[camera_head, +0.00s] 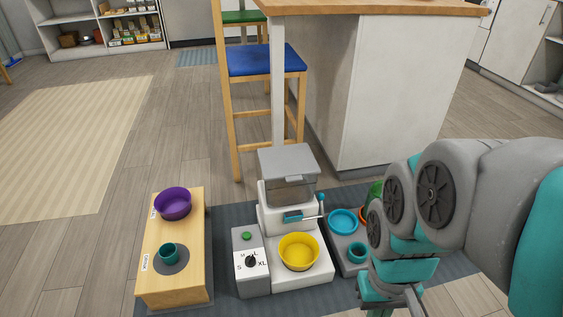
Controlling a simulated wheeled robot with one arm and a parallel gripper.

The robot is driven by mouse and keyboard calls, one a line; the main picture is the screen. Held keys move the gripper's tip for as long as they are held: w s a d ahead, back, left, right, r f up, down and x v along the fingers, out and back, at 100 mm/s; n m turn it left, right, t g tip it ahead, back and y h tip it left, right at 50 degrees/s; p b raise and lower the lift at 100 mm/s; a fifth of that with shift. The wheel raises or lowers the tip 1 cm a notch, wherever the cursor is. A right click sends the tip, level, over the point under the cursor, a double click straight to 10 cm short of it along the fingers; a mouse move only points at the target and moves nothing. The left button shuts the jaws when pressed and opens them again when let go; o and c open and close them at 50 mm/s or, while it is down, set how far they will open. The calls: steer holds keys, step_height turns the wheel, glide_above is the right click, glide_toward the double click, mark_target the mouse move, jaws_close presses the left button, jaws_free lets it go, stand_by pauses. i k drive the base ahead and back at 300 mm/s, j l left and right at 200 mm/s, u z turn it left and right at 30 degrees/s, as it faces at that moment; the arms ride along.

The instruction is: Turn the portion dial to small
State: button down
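The portion dial (251,261) is a small black knob on the white face of a grey control box (252,284). Letters including S, L and XL stand around it, with S at its lower left and XL at its right. The knob is too small to tell which letter it points to. A green button (247,236) sits above the dial. The box stands at the left of a white feeder (285,218) with a grey lid. My gripper (398,303) is at the bottom edge, right of the box and apart from it. Its fingertips are cut off, so its opening is unclear.
A yellow bowl (299,251) sits on the feeder base, and a lever (321,204) sticks out at the feeder's right. A wooden stand (197,235) with purple and teal bowls is at the left. A grey tray (351,266) with bowls is beside my arm. A stool (268,62) stands behind.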

mark_target(250, 262)
steer(key=u, duration=0.8)
steer(key=l, duration=0.15)
steer(key=j+z, duration=0.2)
steer(key=z, duration=0.3)
steer(key=j+z, duration=0.25)
steer(key=z, duration=0.25)
steer(key=k+j+z, duration=0.1)
steer(key=z, duration=0.4)
steer(key=k+j, duration=0.1)
steer(key=j+u, duration=0.05)
steer(key=j, duration=0.05)
